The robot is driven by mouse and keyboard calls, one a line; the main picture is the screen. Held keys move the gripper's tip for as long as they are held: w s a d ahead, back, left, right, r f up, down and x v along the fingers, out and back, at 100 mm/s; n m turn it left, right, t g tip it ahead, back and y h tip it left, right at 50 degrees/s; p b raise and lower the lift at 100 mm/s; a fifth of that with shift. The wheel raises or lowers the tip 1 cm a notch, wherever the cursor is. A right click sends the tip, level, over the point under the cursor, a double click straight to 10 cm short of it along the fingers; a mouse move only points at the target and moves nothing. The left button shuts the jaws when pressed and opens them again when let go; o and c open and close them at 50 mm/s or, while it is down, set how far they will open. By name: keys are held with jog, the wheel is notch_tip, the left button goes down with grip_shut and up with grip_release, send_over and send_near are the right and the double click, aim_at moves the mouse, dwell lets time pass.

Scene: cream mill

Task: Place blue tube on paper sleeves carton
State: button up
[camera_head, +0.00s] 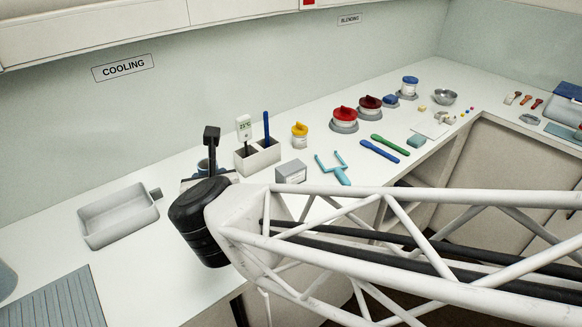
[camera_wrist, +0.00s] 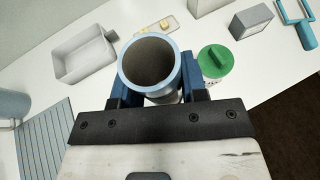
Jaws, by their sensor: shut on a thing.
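The pale blue tube (camera_wrist: 150,65) is between the two dark blue fingers of my gripper (camera_wrist: 160,85) in the wrist view. Its round open end faces the camera and its inside looks empty. My gripper is shut on it. In the head view my black wrist and white arm hide most of the gripper. A small grey box (camera_head: 291,172), which may be the paper sleeves carton, stands on the counter right of my wrist. It also shows at the upper right of the wrist view (camera_wrist: 250,20), apart from the tube. I cannot read its label.
A white tray (camera_head: 118,215) and a ribbed mat (camera_head: 55,300) lie left. A white holder (camera_head: 257,158), a yellow-lidded jar (camera_head: 300,135) and a light blue forked tool (camera_head: 333,169) stand or lie near the box. A green-lidded jar (camera_wrist: 215,62) is close beside my gripper.

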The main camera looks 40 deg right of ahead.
jog(key=shift+s+d+m+g+h, duration=1.65)
jog(key=shift+d+m+g+h, duration=1.05)
jog(key=shift+d, duration=7.6)
jog(key=shift+m+t, duration=0.4)
jog(key=shift+m, duration=0.1)
jog(key=shift+f, duration=2.65)
send_over(291, 167)
jog(key=shift+w+f, duration=0.1)
jog(key=shift+f, duration=0.6)
jog(key=shift+f, duration=1.8)
